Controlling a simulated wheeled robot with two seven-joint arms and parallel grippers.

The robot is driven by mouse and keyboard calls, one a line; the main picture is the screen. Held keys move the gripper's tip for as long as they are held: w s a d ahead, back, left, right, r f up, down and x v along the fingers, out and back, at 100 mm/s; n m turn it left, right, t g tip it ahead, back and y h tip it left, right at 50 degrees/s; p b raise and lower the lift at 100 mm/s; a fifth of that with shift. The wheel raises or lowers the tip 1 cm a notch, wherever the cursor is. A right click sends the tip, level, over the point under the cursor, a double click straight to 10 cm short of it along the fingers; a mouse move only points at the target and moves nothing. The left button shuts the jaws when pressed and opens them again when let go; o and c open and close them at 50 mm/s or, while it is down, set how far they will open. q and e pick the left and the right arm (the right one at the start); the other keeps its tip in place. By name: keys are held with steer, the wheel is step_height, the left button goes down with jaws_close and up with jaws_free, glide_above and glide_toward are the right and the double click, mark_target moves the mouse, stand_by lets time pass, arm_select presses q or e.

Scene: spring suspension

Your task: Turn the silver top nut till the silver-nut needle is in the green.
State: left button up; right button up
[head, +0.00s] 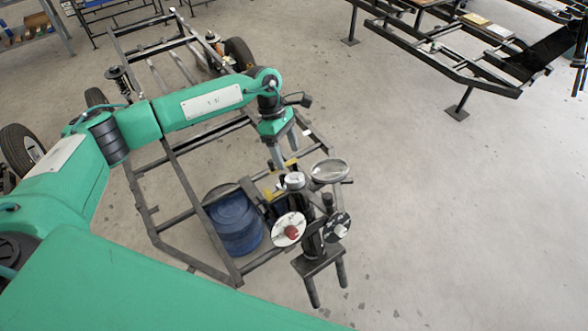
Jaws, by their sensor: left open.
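My left gripper (285,160) hangs at the end of my green arm, pointing down with its two fingers apart and empty. Just below its fingertips is a small silver round piece (294,180), which looks like the silver top nut; I cannot tell whether the fingers touch or straddle it. A larger silver disc (329,170) sits to its right. Below are a white round dial with a red centre (289,229) and a dark-and-white round dial (337,227). Their needles and any green zone are too small to read. My right gripper is out of view.
The dials sit on a dark upright stand (314,257) at the near end of a black vehicle frame (180,192). A blue drum (236,222) stands left of the stand. Another black frame (440,55) is at upper right. The grey floor at right is clear.

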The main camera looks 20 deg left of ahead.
mark_target(295, 177)
arm_select(q)
steer(key=p+x, duration=0.2)
steer(key=x, duration=0.4)
steer(key=shift+s+d, duration=0.1)
steer(key=shift+d, duration=0.05)
steer(key=shift+x, duration=0.8)
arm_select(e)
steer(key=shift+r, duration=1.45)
arm_select(q)
steer(key=c, duration=1)
